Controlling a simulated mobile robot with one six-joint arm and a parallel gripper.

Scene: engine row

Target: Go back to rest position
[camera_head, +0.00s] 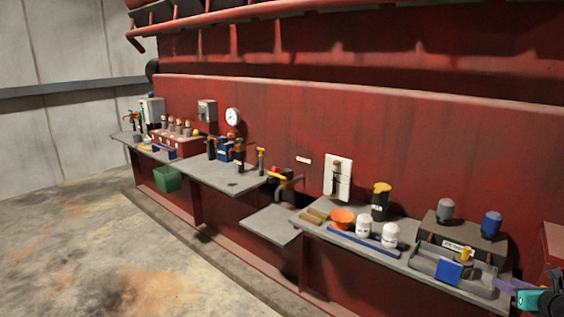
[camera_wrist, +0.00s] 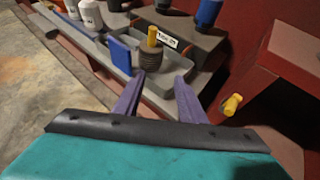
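My gripper (camera_wrist: 160,95) has two purple fingers that stand apart, with nothing between them. In the wrist view they point at the front edge of a grey tray (camera_wrist: 110,50) on the shelf. In the head view only part of my gripper (camera_head: 508,289) shows at the lower right corner, just right of that tray. A blue block (camera_head: 447,272) and a dark ribbed part with a yellow top (camera_wrist: 151,52) stand in the tray.
Behind the tray is a grey labelled box (camera_wrist: 170,38) with grey and blue capped items. White jars (camera_head: 390,235) and an orange bowl (camera_head: 342,219) stand left. A red cabinet with a yellow knob (camera_wrist: 232,104) is close at right. The concrete floor (camera_head: 90,260) is clear.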

